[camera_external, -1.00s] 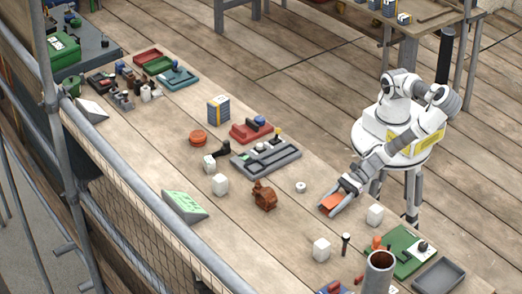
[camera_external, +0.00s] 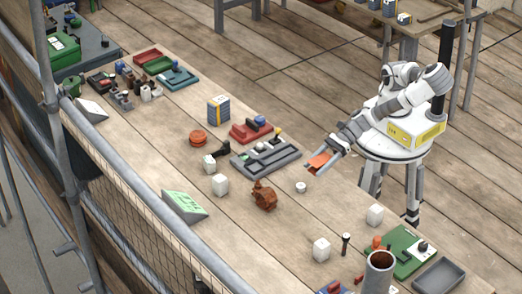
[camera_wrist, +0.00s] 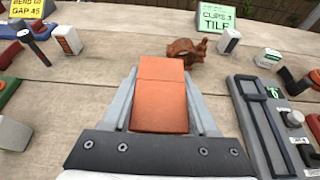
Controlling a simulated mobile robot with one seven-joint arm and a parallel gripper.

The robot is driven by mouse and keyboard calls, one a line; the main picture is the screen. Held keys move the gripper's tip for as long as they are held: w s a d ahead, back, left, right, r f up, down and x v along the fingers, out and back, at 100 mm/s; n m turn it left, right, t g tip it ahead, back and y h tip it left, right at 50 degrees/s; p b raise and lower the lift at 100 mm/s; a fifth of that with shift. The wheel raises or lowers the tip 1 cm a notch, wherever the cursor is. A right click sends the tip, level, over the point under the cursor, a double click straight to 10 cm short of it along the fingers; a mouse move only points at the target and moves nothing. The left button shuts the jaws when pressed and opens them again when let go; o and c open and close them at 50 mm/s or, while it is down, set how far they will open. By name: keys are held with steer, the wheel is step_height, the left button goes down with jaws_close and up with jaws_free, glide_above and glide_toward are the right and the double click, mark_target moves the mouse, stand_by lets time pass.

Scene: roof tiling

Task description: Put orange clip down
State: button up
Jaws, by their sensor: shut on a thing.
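The orange clip (camera_external: 319,160) is between the fingers of my gripper (camera_external: 318,164), near the right edge of the long wooden table. In the wrist view the orange clip (camera_wrist: 160,100) is a flat block with a crease across it. The two grey fingers of my gripper (camera_wrist: 161,90) are shut on its sides.
A brown animal-shaped piece (camera_external: 264,195) and a small white cylinder (camera_external: 300,187) stand near the gripper. White blocks (camera_external: 220,185) and a green sign (camera_external: 185,205) are further left.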

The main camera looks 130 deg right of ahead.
steer(key=shift+s+d+r+p, duration=0.1)
steer(key=shift+d+r+p, duration=0.55)
steer(key=shift+p, duration=0.5)
steer(key=shift+d+f, duration=0.1)
